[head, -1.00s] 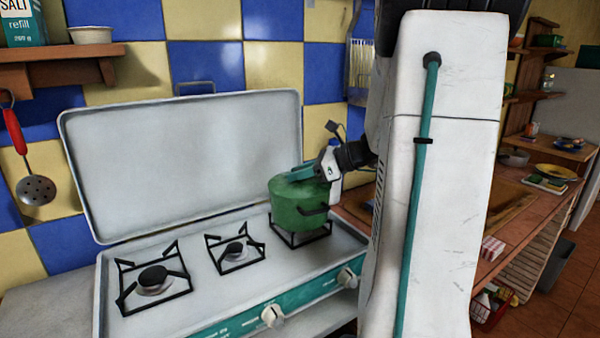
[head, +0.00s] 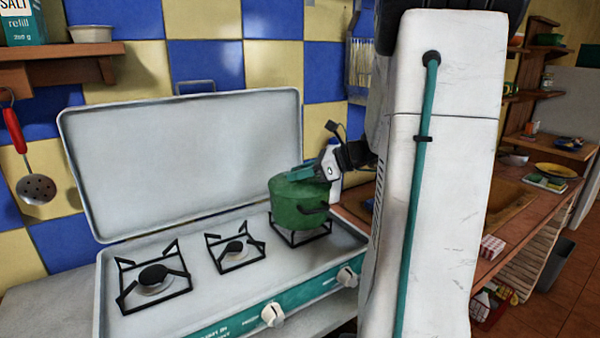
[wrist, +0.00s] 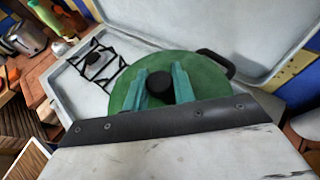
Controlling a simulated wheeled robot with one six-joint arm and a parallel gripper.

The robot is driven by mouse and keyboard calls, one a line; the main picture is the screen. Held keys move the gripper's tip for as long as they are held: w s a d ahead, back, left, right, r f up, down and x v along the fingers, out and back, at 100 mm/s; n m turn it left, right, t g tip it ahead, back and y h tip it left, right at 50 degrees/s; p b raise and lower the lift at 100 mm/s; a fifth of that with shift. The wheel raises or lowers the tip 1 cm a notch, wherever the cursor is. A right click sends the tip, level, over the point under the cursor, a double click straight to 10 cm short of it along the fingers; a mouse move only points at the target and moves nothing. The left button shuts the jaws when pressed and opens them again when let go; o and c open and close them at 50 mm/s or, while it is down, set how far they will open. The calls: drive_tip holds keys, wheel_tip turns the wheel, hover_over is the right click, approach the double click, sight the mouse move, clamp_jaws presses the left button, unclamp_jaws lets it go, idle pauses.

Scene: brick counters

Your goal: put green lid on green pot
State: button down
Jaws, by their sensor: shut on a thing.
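The green pot (head: 296,212) stands on the right burner of the stove, with a dark handle on its side. The green lid (head: 290,181) is at the pot's top and looks about level; I see no clear gap, but cannot tell if it is fully seated. In the wrist view the lid (wrist: 190,80) is a green disc with a black knob (wrist: 160,84). My gripper (wrist: 160,82) has its teal fingers on both sides of the knob, shut on it. In the head view my gripper (head: 312,172) reaches the lid from the right. The pot's far rim is hidden.
The white stove (head: 180,275) has two empty burners left of the pot. Its raised cover (head: 185,160) stands behind. A wooden counter (head: 520,215) with a sink is at the right. A red-handled skimmer (head: 38,190) hangs on the left wall.

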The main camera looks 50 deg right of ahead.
drive_tip(key=c, duration=1.1)
unclamp_jaws()
drive_tip(key=v, duration=0.7)
drive_tip(key=shift+s+d+r, duration=0.2)
drive_tip(key=shift+s, duration=0.1)
drive_tip(key=shift+s, duration=0.1)
